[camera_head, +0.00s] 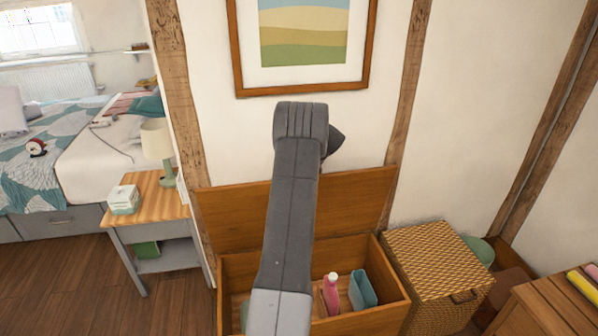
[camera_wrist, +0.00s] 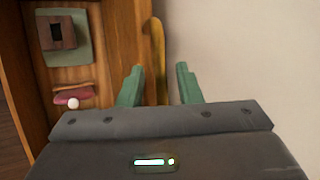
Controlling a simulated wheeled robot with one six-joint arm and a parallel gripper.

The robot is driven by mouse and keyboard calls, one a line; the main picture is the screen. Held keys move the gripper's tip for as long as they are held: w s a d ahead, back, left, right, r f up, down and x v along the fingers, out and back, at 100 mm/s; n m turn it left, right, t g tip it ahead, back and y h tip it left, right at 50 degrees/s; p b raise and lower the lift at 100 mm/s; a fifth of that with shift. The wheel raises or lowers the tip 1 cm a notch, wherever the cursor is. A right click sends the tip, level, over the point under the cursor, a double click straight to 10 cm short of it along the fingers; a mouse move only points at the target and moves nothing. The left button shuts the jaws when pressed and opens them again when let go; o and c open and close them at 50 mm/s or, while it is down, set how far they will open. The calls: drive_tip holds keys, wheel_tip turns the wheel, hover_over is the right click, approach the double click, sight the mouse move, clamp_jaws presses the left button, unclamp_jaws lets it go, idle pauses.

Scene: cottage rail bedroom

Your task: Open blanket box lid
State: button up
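The wooden blanket box (camera_head: 231,270) stands against the wall with its inside showing. Its lid (camera_head: 365,200) is raised, leaning back near the wall. My arm crosses in front of the lid and box and hides their middle; my gripper's fingers are hidden in the head view. In the wrist view my gripper (camera_wrist: 160,76) has its two green fingers apart. The lid's edge (camera_wrist: 158,45) runs between them, with a visible gap to the right finger; contact on the left is unclear.
A pink bottle (camera_head: 331,294) and a blue container (camera_head: 362,290) are in the box. A wicker hamper (camera_head: 437,265) stands close on the right. A nightstand (camera_head: 150,195) with a lamp (camera_head: 157,142) is on the left. A framed picture (camera_head: 303,88) hangs above.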

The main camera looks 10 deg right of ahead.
drive_tip(key=shift+d+r, duration=0.1)
drive_tip(key=b+v, duration=0.2)
drive_tip(key=v, duration=1.1)
drive_tip(key=shift+s+d+r+b, duration=0.15)
drive_tip(key=shift+s+r+b, duration=0.05)
drive_tip(key=shift+b, duration=0.1)
drive_tip(key=shift+f, duration=0.1)
drive_tip(key=p+x, duration=0.2)
drive_tip(key=x, duration=1.1)
drive_tip(key=shift+w+a+f+p, duration=0.25)
drive_tip(key=shift+p, duration=0.1)
drive_tip(key=shift+s, duration=0.15)
